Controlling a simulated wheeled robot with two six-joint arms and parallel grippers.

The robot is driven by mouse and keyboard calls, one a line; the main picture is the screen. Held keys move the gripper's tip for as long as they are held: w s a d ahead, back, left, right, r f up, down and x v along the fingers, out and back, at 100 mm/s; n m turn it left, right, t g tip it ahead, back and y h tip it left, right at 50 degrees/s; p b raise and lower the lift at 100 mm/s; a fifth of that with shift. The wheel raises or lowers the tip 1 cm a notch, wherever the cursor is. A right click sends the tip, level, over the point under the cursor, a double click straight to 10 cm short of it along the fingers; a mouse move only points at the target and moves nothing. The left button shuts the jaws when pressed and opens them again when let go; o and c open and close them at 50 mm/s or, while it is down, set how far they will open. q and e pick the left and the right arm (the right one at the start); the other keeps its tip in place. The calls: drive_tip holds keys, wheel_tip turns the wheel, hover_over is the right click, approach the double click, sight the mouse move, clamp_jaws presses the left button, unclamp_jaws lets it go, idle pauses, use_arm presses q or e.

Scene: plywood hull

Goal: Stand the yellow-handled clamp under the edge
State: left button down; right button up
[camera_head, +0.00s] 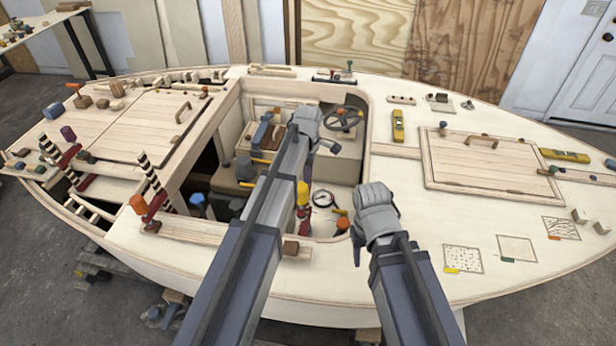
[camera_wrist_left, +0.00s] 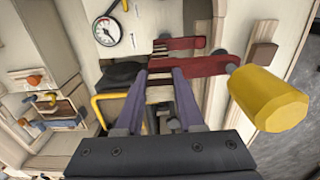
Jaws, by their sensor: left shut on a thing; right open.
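The yellow-handled clamp (camera_head: 303,193) is in the cockpit beside its near edge (camera_head: 325,239), with its yellow handle up and red parts below. In the left wrist view its yellow handle (camera_wrist_left: 268,98) is at the right and its red jaws lie across the middle. I cannot tell whether the clamp touches the edge. My right gripper (camera_head: 357,248) is open and empty above the near side deck, mostly hidden by its arm.
A round dial (camera_head: 323,198) lies close to the clamp; it also shows in the left wrist view (camera_wrist_left: 107,31). A brown block (camera_head: 290,248) sits on the near edge. A steering wheel (camera_head: 343,118) is farther in. Another clamp (camera_head: 152,197) stands at left.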

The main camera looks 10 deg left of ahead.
sight(301, 202)
use_arm(q)
drive_tip(key=shift+s+f, duration=0.1)
drive_tip(key=shift+s, duration=0.4)
idle(1.0)
drive_tip(key=shift+s, duration=2.2)
drive_tip(key=shift+s, duration=2.35)
drive_tip(key=shift+c, duration=2.2)
unclamp_jaws()
